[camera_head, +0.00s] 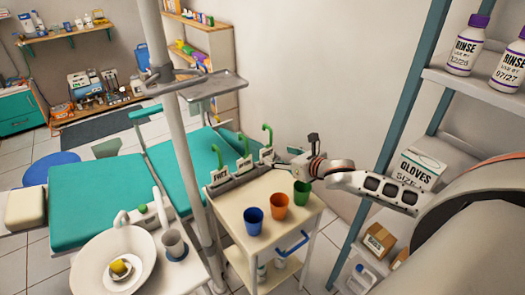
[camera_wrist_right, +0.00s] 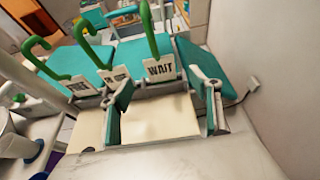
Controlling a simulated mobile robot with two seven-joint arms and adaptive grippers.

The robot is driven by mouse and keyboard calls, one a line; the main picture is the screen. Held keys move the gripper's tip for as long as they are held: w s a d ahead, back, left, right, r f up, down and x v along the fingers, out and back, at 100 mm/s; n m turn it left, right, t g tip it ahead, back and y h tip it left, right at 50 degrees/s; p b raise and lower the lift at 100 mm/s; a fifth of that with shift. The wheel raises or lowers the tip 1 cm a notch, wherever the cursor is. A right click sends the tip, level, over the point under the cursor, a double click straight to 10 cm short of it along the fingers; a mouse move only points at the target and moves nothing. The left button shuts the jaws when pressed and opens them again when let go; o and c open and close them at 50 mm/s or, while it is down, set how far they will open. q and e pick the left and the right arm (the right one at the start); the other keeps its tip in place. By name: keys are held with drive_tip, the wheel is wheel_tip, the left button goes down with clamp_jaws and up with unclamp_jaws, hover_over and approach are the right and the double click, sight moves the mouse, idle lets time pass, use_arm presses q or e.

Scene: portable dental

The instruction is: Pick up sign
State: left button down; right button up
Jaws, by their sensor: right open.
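Three small white signs with green hooked handles stand along the back edge of the cream cart in grey holders. The near-left sign (camera_head: 221,177), middle sign (camera_head: 244,165) and far-right sign (camera_head: 267,155) carry dark lettering. In the wrist view the right-hand one reads WAIT (camera_wrist_right: 160,68); the lettering on the left one (camera_wrist_right: 76,87) and middle one (camera_wrist_right: 114,78) is unclear. My right gripper (camera_head: 294,158) is just right of the WAIT sign. In the wrist view its fingers (camera_wrist_right: 165,105) are spread and empty, with the WAIT sign ahead between them. My left gripper is out of view.
Blue (camera_head: 253,221), orange (camera_head: 279,206) and green (camera_head: 301,193) cups stand on the cart top (camera_head: 270,190). A shelf unit (camera_head: 450,80) with bottles and a gloves box (camera_head: 411,172) is at right.

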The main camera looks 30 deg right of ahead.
sight(268, 151)
drive_tip(key=shift+x, duration=3.45)
drive_tip(key=shift+r, duration=0.2)
drive_tip(key=c, duration=1.2)
